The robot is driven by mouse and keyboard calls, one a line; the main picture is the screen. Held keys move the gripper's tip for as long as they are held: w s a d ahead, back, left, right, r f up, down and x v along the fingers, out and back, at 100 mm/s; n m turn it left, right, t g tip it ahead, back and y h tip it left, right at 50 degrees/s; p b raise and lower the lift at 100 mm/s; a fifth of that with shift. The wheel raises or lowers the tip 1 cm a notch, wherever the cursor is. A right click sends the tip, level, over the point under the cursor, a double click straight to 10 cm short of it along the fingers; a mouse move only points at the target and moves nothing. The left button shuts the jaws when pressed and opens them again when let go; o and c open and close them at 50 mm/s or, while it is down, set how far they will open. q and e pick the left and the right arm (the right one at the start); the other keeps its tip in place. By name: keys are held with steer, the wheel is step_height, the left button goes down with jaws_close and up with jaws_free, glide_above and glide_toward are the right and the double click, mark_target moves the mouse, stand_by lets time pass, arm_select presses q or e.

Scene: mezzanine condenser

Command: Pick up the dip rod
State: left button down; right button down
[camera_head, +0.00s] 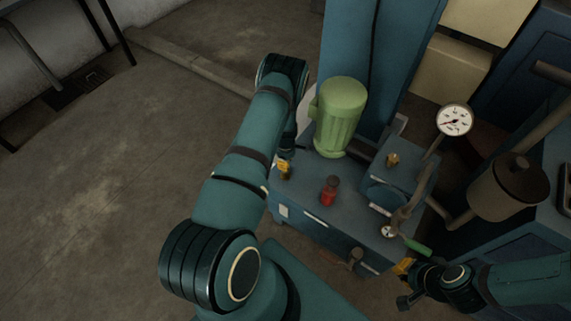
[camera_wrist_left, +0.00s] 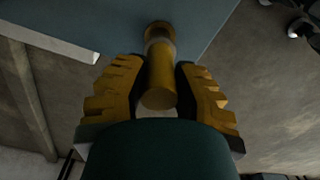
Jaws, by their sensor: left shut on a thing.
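The dip rod (camera_wrist_left: 160,78) shows in the left wrist view as a brass-yellow cylinder with a round collar at its far end, against the blue tank top. My left gripper (camera_wrist_left: 160,95) has its ridged yellow fingers on both sides of the cylinder and is shut on it. In the head view my left gripper (camera_head: 285,168) is at the tank's left edge, partly hidden behind my left arm. The rod's lower part is hidden. My right gripper (camera_head: 404,267) is at the tank's front right corner, with yellow fingertips; its opening is unclear.
The blue tank (camera_head: 300,190) bears a green motor (camera_head: 341,115), a red fitting (camera_head: 329,190) and a small brass fitting (camera_head: 393,158). A pressure gauge (camera_head: 455,119) and a brown canister (camera_head: 505,187) stand at right. The floor (camera_head: 100,180) at left is clear.

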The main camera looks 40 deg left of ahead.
arm_select(q)
step_height(320, 180, up, 21)
steer(key=p, duration=0.6)
stand_by(0.5)
stand_by(0.7)
